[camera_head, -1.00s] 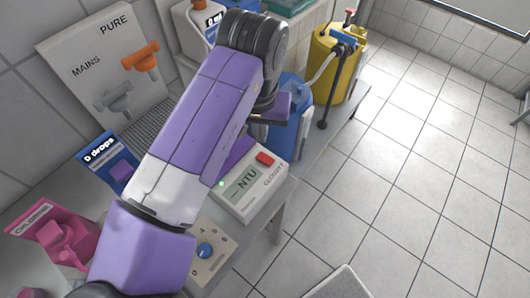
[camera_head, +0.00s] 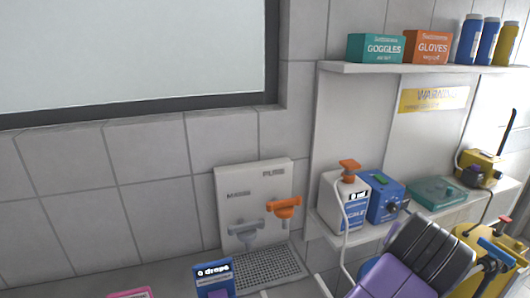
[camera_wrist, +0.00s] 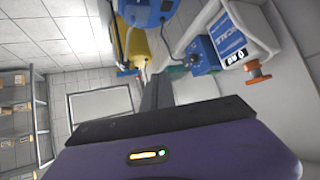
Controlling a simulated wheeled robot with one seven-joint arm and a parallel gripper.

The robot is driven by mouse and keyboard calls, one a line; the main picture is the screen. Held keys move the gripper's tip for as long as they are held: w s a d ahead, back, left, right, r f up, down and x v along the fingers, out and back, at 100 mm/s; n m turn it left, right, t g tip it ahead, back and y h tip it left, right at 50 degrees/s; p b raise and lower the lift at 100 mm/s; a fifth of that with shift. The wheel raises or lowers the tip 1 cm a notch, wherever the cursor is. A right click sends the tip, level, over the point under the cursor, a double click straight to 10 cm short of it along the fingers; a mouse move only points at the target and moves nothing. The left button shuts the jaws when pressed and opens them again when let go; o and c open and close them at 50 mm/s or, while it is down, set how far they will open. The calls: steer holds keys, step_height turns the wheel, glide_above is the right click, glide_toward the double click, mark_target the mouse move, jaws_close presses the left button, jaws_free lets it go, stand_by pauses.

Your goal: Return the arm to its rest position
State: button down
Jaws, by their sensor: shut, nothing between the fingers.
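My gripper (camera_wrist: 157,92) shows in the wrist view as dark fingers beyond a purple hand, shut and empty. It points out into the room, with nothing touching its fingers.
A white bottle with an orange pump (camera_head: 345,205), a blue box (camera_head: 385,198) and a teal case (camera_head: 438,192) stand on a shelf near my arm. A yellow container (camera_head: 485,250) is at the right. The tap panel (camera_head: 232,185) stands left. A shelving rack (camera_wrist: 18,130) is farther off.

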steer(key=w+d+r+n+t+h, duration=0.1)
steer(key=d+r+t+h, duration=0.2)
steer(key=r, duration=0.4)
steer(key=d+r+n+t+h, duration=0.1)
steer(key=d+r+t+h, duration=0.15)
steer(key=r, duration=0.45)
steer(key=s+a+r+n+t+y, duration=0.2)
steer(key=a+r+n+t+y, duration=0.1)
steer(key=a+r+n+t, duration=0.4)
steer(key=s+a+f+n+t+y, duration=0.1)
steer(key=s+a+f+n+y, duration=0.4)
steer(key=f, duration=0.4)
steer(key=s+a+f+n+t+y, duration=0.15)
steer(key=s+a+f+y, duration=0.25)
steer(key=s+f+y, duration=0.4)
steer(key=s+f+m+g+h, duration=0.1)
steer(key=s+f+m+g, duration=0.2)
steer(key=s+f, duration=0.6)
steer(key=s+f+m+g+h+b, duration=0.1)
steer(key=s+f+m+g+h, duration=0.1)
steer(key=s+f+g, duration=0.3)
steer(key=s+f+m, duration=0.1)
steer(key=s+f, duration=0.3)
steer(key=s, duration=0.6)
steer(key=shift+a+f, duration=0.15)
steer(key=shift+f, duration=0.2)
